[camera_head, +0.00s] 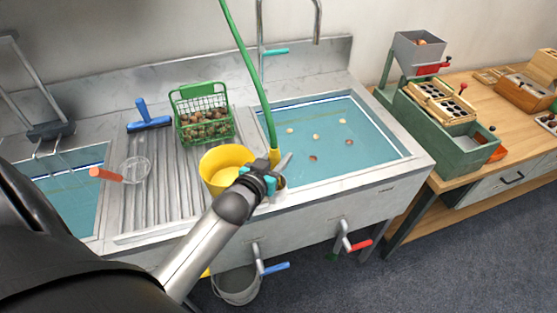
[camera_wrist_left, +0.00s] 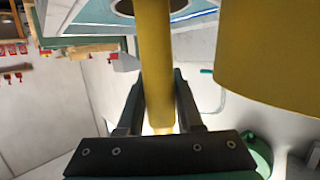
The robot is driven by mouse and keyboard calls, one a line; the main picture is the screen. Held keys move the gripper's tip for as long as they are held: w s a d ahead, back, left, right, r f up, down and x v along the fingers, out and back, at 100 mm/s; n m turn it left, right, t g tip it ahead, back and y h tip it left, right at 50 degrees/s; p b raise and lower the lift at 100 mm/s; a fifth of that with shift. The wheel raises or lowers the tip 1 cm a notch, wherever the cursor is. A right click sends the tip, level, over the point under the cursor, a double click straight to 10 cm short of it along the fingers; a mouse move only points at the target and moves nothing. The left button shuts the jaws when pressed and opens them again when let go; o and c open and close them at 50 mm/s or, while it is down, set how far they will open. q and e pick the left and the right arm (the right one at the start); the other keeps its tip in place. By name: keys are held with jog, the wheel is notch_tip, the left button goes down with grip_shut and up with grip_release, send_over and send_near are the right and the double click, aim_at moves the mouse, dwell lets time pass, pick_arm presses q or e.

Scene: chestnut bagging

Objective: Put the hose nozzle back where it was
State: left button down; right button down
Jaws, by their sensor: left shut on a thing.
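The hose nozzle (camera_head: 274,155) is yellow and sits at the lower end of a green hose (camera_head: 246,60) that hangs from above. My left gripper (camera_head: 270,175) is shut on the nozzle at the front edge of the sink, between the yellow bucket and the right basin. In the left wrist view the yellow nozzle (camera_wrist_left: 155,60) runs between the two fingers of my left gripper (camera_wrist_left: 158,108). The nozzle's lower end is partly hidden by the gripper in the head view. My right gripper is not in view.
A yellow bucket (camera_head: 209,162) stands just left of the nozzle; its side also shows in the left wrist view (camera_wrist_left: 265,55). A green basket (camera_head: 186,101) of chestnuts stands behind it. The right basin (camera_head: 325,150) holds water with several chestnuts. A tap (camera_head: 318,25) rises behind.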

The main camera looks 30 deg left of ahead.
pick_arm(q)
jog(key=shift+f, duration=0.15)
jog(key=shift+f, duration=0.15)
jog(key=c, duration=0.6)
grip_release()
jog(key=shift+o, duration=0.2)
jog(key=shift+r, duration=0.2)
jog(key=p+v, duration=0.1)
jog(key=v, duration=1.1)
